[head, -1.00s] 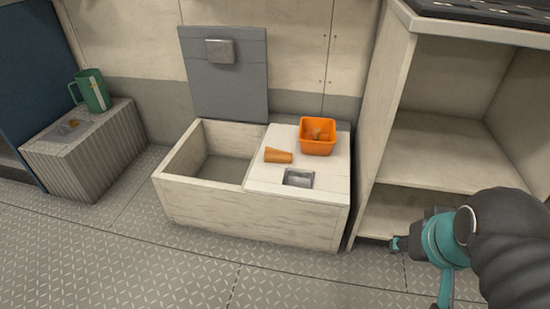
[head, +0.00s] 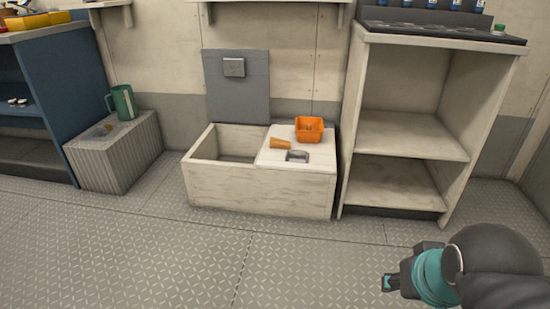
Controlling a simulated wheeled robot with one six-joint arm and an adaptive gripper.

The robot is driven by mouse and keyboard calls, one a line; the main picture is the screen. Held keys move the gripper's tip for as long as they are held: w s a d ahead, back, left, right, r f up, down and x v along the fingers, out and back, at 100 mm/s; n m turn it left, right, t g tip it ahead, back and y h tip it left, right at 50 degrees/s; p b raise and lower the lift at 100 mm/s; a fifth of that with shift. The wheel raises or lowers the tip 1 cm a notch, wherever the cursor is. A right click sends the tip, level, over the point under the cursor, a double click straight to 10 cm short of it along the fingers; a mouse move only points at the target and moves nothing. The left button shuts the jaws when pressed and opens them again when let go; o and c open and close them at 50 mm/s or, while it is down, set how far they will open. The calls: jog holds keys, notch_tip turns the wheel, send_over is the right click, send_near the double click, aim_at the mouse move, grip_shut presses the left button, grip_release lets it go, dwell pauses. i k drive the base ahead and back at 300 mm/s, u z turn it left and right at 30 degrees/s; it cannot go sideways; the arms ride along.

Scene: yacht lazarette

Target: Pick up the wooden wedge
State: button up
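A tapered, tan-orange wooden piece (head: 281,143) lies on its side on the white lid at the right of the low locker box. It may be the wedge, but its exact shape is too small to tell. An orange bin (head: 309,138) stands just right of it, with something brownish inside that I cannot make out. A small grey metal tray (head: 297,156) is in front of the piece. My gripper (head: 388,283) is at the lower right, over the floor and well apart from the box. Its fingers are too unclear to tell open or shut.
The locker box (head: 262,195) has an open left compartment and a raised grey panel (head: 237,87) behind it. An open shelf unit (head: 411,136) stands at right. A ribbed block (head: 115,160) with a green jug (head: 122,101) stands at left. The floor in front is clear.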

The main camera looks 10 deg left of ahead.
aim_at(277, 143)
jog(key=u, duration=0.7)
jog(key=i, duration=0.5)
jog(key=u, duration=1.1)
jog(key=i, duration=1.6)
jog(key=z, duration=0.85)
jog(key=i, duration=0.55)
jog(key=z, duration=0.5)
